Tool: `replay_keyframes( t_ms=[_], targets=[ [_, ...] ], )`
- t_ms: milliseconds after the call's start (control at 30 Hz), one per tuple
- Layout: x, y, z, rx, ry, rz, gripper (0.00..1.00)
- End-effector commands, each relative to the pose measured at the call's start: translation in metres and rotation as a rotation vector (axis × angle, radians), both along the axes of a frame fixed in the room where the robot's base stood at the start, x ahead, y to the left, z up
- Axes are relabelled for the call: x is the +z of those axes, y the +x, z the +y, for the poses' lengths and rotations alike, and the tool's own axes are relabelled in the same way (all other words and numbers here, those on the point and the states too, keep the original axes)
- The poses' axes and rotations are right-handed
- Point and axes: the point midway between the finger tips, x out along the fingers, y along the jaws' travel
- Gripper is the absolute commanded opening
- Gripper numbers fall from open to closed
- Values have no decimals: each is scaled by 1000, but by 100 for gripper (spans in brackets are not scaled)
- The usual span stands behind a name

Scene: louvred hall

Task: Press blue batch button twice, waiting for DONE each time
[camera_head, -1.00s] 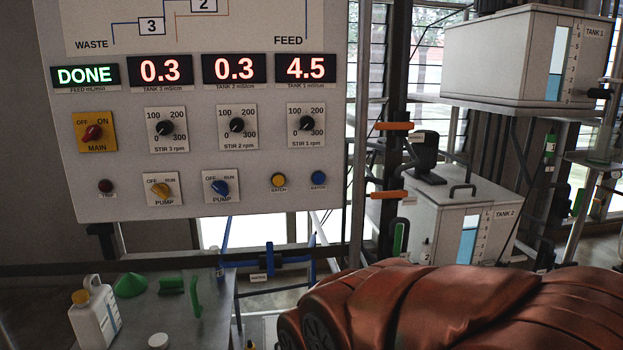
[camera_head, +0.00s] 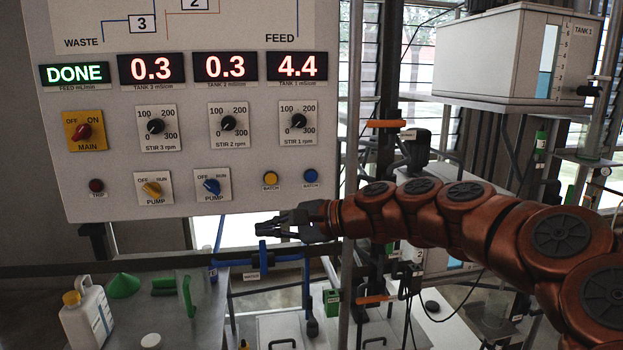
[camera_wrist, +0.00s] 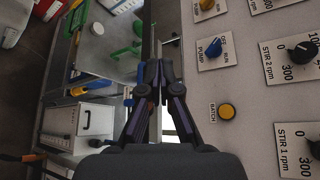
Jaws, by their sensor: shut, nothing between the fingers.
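The blue batch button (camera_head: 311,176) is at the lower right of the control panel (camera_head: 105,200), right of the yellow batch button (camera_head: 270,178). The left display (camera_head: 75,74) reads DONE in green. My gripper (camera_head: 262,229) is shut and empty, just below the panel's lower edge and to the left of the blue button, apart from both buttons. In the wrist view my gripper (camera_wrist: 152,68) points along the panel, with the yellow batch button (camera_wrist: 226,111) to its right. The blue batch button is not visible in the wrist view.
The other displays read 0.3, 0.3 and 4.4. Pump knobs (camera_head: 211,186) and the red main switch (camera_head: 83,131) are on the same panel. A bench (camera_head: 180,325) with a white jug (camera_head: 88,318) and green funnel (camera_head: 123,285) is at lower left. A metal post (camera_head: 350,120) stands right of the panel.

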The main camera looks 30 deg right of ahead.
Motion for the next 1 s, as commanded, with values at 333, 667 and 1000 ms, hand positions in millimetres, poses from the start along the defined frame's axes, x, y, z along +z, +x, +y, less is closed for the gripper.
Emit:
replay_keyframes(
  t_ms=[333, 667, 1000],
  targets=[
    [32, 13, -125, -286, 313, -61, 0],
    [34, 12, -138, -312, 348, -67, 0],
    [34, 21, -141, -310, 346, -65, 0]
  ],
)
